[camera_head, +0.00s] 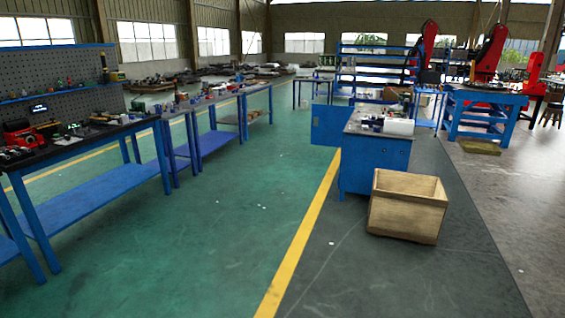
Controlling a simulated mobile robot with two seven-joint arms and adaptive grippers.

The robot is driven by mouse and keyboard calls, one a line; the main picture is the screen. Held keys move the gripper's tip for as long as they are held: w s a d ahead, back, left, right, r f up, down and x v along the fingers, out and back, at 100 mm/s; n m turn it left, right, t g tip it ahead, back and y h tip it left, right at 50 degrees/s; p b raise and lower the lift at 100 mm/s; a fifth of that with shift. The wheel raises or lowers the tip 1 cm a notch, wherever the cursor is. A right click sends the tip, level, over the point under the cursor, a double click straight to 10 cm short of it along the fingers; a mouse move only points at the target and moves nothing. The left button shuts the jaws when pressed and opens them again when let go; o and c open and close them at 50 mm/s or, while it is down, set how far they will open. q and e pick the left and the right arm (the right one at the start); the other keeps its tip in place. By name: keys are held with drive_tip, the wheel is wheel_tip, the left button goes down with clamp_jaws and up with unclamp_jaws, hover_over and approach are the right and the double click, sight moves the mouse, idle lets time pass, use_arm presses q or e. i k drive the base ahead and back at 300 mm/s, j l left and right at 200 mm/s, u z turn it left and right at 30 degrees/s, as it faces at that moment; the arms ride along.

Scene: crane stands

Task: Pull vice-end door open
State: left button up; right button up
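A blue cabinet workbench (373,167) stands right of centre, some distance ahead of me. A flat blue panel (331,126) sticks out to the left from its far part and looks like a door standing open. The cabinet's near end face is closed. Small tools and a white object (398,127) lie on its top; I cannot make out for sure which of these is a vice. The cabinet's long left side is seen at a steep angle, so other doors cannot be told. Neither of my grippers is in view.
A wooden crate (407,208) stands on the floor against the cabinet's near end. A row of blue workbenches (95,192) runs along the left. The green floor (235,215) between is clear, with a yellow line (301,238). Red robot arms (490,52) stand back right.

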sight(343, 151)
drive_tip(key=i, duration=2.9)
drive_tip(key=i+z, duration=0.1)
drive_tip(key=i, duration=0.6)
drive_tip(key=i+j+z, duration=0.1)
drive_tip(key=i, duration=0.65)
drive_tip(key=i+j+z, duration=0.15)
drive_tip(key=i+z, duration=0.25)
drive_tip(key=i+j+z, duration=0.95)
drive_tip(key=z, duration=0.15)
drive_tip(key=i+j+z, duration=0.15)
drive_tip(key=j+z, duration=0.25)
drive_tip(key=i+j+z, duration=0.1)
drive_tip(key=j, duration=0.3)
drive_tip(key=i+j+z, duration=0.1)
drive_tip(key=j, duration=0.35)
drive_tip(key=i+j+z, duration=0.1)
drive_tip(key=j, duration=0.35)
drive_tip(key=i+j+z, duration=0.1)
drive_tip(key=j, duration=0.35)
drive_tip(key=i, duration=0.1)
